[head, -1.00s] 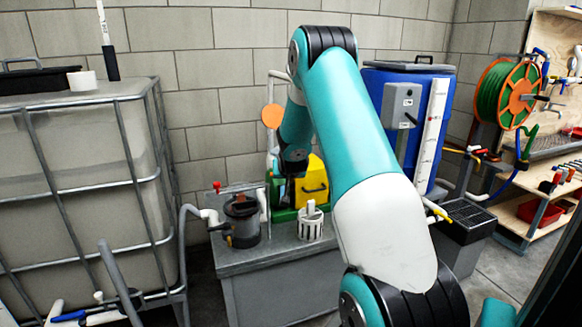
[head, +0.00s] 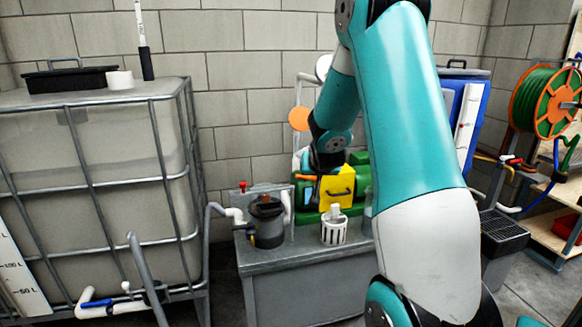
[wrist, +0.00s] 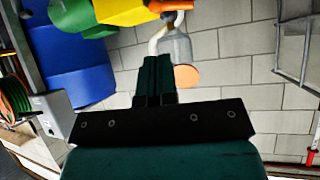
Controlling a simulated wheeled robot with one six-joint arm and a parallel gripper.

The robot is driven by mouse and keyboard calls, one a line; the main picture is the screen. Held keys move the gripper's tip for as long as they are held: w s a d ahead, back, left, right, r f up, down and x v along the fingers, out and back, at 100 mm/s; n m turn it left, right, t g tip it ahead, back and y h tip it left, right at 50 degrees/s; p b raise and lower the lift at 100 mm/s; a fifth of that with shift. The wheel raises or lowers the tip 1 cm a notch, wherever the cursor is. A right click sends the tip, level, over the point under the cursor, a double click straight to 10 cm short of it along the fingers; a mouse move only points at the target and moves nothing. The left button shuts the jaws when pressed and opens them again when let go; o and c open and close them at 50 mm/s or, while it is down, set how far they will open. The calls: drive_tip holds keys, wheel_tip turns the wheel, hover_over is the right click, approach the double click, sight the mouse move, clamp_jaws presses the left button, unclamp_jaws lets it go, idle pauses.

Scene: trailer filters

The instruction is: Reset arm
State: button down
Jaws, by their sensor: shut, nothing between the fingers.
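My gripper (wrist: 157,76) shows in the wrist view with its dark fingers together and nothing between them. In the head view my arm rises at the right and bends down, so that its wrist end is in front of the pump bench. The gripper fingers are not clear there. The wrist end overlaps the yellow box (head: 336,188) of the green machine (head: 362,170) in the picture; I cannot tell how far apart they are. The yellow box also shows at the top of the wrist view (wrist: 122,10), which looks upside down, with the green body (wrist: 72,14) beside it.
A grey bench (head: 305,283) carries a dark filter housing (head: 266,222) and a white slotted basket (head: 334,229). A caged tank (head: 95,165) stands left. A blue barrel (head: 481,105), partly behind my arm, and a hose reel (head: 545,102) are right. An orange disc (head: 299,118) stands near my wrist.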

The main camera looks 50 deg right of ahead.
drive_tip(key=w+a+r+n+y, duration=0.1)
drive_tip(key=a+n+y, duration=0.1)
drive_tip(key=a, duration=0.6)
drive_tip(key=w+a+r+n+y, duration=0.1)
drive_tip(key=a+y, duration=0.2)
drive_tip(key=a, duration=0.4)
drive_tip(key=s+a+r+n+g+y, duration=0.1)
drive_tip(key=s+a+n+y, duration=0.15)
drive_tip(key=a, duration=0.65)
drive_tip(key=s+a+r+n+g+y, duration=0.1)
drive_tip(key=s+a+r+n+y, duration=0.2)
drive_tip(key=a, duration=0.7)
drive_tip(key=s+a+r+n+g+y, duration=0.1)
drive_tip(key=s+a+n+g, duration=0.25)
drive_tip(key=s+a, duration=0.4)
drive_tip(key=s+a+n+g+y, duration=0.15)
drive_tip(key=s+a+n, duration=0.35)
drive_tip(key=s, duration=0.6)
wheel_tip(320, 180, up, 13)
drive_tip(key=h+p, duration=0.1)
drive_tip(key=p, duration=1.2)
drive_tip(key=shift+d+m+g, duration=0.2)
drive_tip(key=shift+m+g, duration=0.1)
drive_tip(key=shift+g, duration=0.1)
drive_tip(key=shift+s, duration=0.15)
